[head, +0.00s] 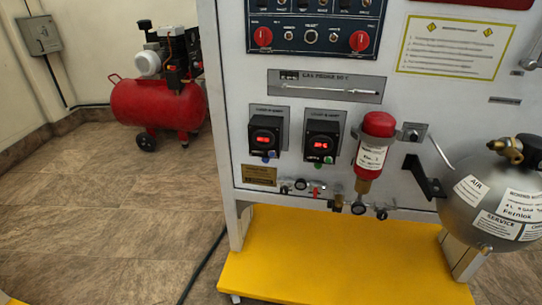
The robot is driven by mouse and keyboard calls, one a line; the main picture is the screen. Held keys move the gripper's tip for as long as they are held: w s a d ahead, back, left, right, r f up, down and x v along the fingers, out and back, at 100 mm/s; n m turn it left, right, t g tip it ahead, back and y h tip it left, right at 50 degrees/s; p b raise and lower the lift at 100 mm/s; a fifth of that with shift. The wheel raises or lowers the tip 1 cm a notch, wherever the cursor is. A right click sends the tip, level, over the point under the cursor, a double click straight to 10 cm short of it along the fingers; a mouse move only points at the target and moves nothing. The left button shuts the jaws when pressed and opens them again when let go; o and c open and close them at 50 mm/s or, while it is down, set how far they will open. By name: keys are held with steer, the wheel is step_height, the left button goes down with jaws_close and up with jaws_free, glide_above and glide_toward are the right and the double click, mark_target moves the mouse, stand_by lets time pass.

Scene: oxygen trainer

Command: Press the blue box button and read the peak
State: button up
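Two black boxes with red lit displays are mounted side by side on the white panel in the head view. The left box (266,136) has a small blue button (266,158) at its lower edge. The right box (322,141) has a green button (328,160) below its display. The red digits on both are too small to read for certain. Nothing covers either box. My gripper is not in view.
A red cylinder (372,145) and a grey sphere tank (492,195) stand out from the panel (235,95) to the right. Small valves (316,190) sit below the boxes. A yellow base (340,255) juts out underneath. A red compressor (155,105) stands at left; the floor before it is clear.

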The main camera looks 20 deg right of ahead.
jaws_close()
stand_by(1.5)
